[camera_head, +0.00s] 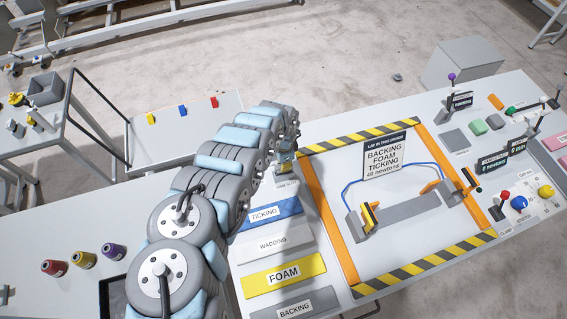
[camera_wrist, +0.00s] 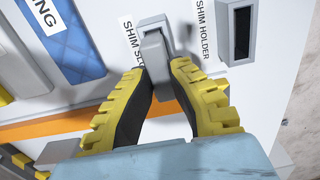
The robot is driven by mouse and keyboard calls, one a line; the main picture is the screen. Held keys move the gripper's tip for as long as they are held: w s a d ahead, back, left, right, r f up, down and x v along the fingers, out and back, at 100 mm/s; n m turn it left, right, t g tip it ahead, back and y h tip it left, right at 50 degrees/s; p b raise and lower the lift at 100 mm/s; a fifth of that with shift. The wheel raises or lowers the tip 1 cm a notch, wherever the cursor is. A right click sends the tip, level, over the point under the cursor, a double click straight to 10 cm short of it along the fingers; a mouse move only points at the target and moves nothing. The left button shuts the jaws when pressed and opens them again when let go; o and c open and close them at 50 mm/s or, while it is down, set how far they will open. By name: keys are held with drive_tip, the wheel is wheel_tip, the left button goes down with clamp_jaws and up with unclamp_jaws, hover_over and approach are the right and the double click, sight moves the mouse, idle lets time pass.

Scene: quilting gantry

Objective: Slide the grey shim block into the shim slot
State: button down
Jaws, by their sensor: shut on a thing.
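My gripper (camera_wrist: 160,75) has yellow ridged fingers and is shut on the grey shim block (camera_wrist: 155,55) in the wrist view. The block's end lies over the shim slot (camera_wrist: 183,38), which stands beside the label "SHIM SLOT". In the head view, my gripper (camera_head: 285,160) is at the bench's back edge, above the "TICKING" panel; the block and slot cannot be made out there.
The shim holder (camera_wrist: 243,32), with a dark, empty-looking opening, stands right of the slot. A blue quilted ticking panel (camera_head: 265,212) lies close by. The orange frame rail (camera_head: 330,215) and hazard-striped bar (camera_head: 358,139) stand to the right in the head view.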

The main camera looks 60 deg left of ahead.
drive_tip(key=shift+f, duration=0.4)
drive_tip(key=c, duration=1.1)
unclamp_jaws()
drive_tip(key=shift+r, duration=0.1)
drive_tip(key=shift+r, duration=0.1)
wheel_tip(320, 180, up, 12)
idle(0.5)
drive_tip(key=shift+s, duration=0.1)
